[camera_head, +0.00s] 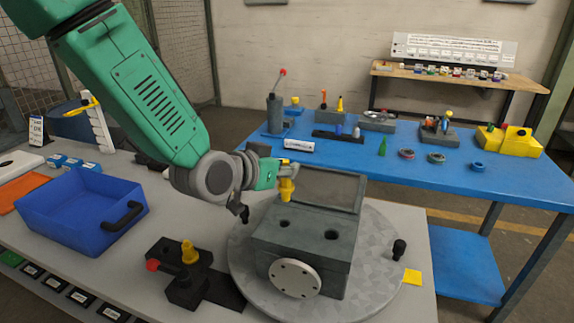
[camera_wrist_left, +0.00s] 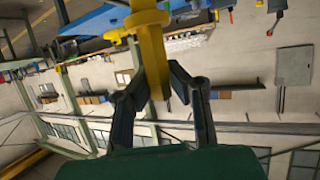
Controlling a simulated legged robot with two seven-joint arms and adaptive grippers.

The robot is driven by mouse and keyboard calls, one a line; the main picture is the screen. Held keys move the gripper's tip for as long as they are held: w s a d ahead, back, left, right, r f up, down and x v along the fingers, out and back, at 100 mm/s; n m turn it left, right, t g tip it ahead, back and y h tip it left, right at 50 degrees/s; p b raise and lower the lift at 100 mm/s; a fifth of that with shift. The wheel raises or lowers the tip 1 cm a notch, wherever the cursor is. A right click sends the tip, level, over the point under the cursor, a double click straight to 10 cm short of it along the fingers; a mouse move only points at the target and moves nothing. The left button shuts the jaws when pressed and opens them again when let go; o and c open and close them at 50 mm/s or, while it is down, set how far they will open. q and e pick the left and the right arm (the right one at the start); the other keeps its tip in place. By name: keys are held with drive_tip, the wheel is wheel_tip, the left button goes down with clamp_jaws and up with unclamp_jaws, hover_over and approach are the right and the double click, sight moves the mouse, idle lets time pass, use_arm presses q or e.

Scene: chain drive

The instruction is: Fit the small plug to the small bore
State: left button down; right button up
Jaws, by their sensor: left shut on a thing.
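My left gripper (camera_head: 281,172) is shut on a yellow plug (camera_head: 286,190). The plug hangs upright above the back left of a grey housing (camera_head: 300,245). In the left wrist view the plug (camera_wrist_left: 152,55) sits between my two dark fingers (camera_wrist_left: 160,90). The housing's top has two dark bores: a left bore (camera_head: 285,223) and a right bore (camera_head: 331,235). The left one looks smaller. The plug's lower end appears above and behind the left bore; the exact gap cannot be told. Another yellow plug (camera_head: 189,252) stands in a black fixture (camera_head: 185,290). My right gripper is out of view.
The housing stands on a round grey turntable (camera_head: 375,285) with a black knob (camera_head: 399,249) and a yellow square (camera_head: 412,277). A raised grey panel (camera_head: 330,187) stands behind the bores. A blue bin (camera_head: 70,220) is left. A blue table (camera_head: 520,180) with several parts lies behind.

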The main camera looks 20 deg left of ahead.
sight(279, 190)
use_arm(q)
drive_tip(key=shift+a+f, duration=0.25)
drive_tip(key=shift+a+f+b, duration=0.15)
drive_tip(key=shift+f+b, duration=0.45)
drive_tip(key=f+b, duration=0.3)
drive_tip(key=f, duration=0.1)
drive_tip(key=shift+d, duration=0.35)
drive_tip(key=shift+a, duration=0.1)
drive_tip(key=shift+a, duration=0.15)
drive_tip(key=shift+d, duration=0.25)
drive_tip(key=shift+a, duration=0.2)
drive_tip(key=shift+f+b, duration=1.25)
drive_tip(key=shift+f, duration=0.8)
